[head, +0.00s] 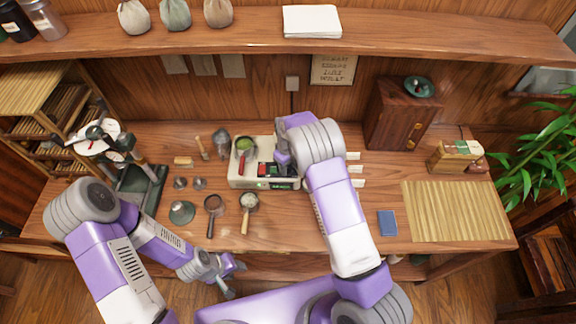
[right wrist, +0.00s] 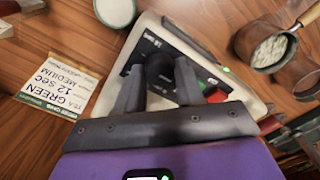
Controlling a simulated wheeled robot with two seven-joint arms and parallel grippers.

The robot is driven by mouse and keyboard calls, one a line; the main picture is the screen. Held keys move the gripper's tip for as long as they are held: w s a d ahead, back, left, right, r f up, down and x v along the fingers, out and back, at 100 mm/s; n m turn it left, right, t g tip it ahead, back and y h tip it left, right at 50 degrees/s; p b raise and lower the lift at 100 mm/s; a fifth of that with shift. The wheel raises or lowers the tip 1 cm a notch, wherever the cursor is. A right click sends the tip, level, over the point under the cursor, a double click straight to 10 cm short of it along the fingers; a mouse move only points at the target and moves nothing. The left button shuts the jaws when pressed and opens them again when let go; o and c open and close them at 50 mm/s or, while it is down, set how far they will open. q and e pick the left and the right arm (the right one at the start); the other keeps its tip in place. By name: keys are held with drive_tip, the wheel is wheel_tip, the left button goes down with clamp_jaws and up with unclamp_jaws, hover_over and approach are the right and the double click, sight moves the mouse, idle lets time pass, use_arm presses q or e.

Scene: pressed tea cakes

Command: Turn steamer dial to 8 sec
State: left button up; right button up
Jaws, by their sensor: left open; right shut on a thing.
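The steamer is a low cream box (head: 237,182) with a dark front panel at the middle of the bench; it also shows in the right wrist view (right wrist: 146,27). Its dial (right wrist: 159,68) is a dark round knob on the black panel. My right gripper (right wrist: 158,82) is shut on the dial, one finger on each side. The dial's pointer and most scale markings are hidden or too small to read. In the head view my right arm covers the steamer's right part. My left gripper (head: 226,275) is open and empty in front of the bench's front edge.
A card (right wrist: 57,85) reading "GREEN 12 Sec MEDIUM" lies beside the steamer in the right wrist view. Pans with handles (head: 213,204) and a pale-filled one (head: 248,202) lie in front. A blue block (head: 387,223) and bamboo mat (head: 455,211) are at right.

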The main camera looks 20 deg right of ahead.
drive_tip(key=shift+m, duration=0.3)
drive_tip(key=shift+m+b, duration=0.75)
drive_tip(key=shift+m, duration=0.15)
drive_tip(key=m+b, duration=0.1)
drive_tip(key=m, duration=0.1)
drive_tip(key=shift+m, duration=0.3)
drive_tip(key=m+b, duration=0.1)
drive_tip(key=m, duration=0.2)
drive_tip(key=shift+m, duration=1.8)
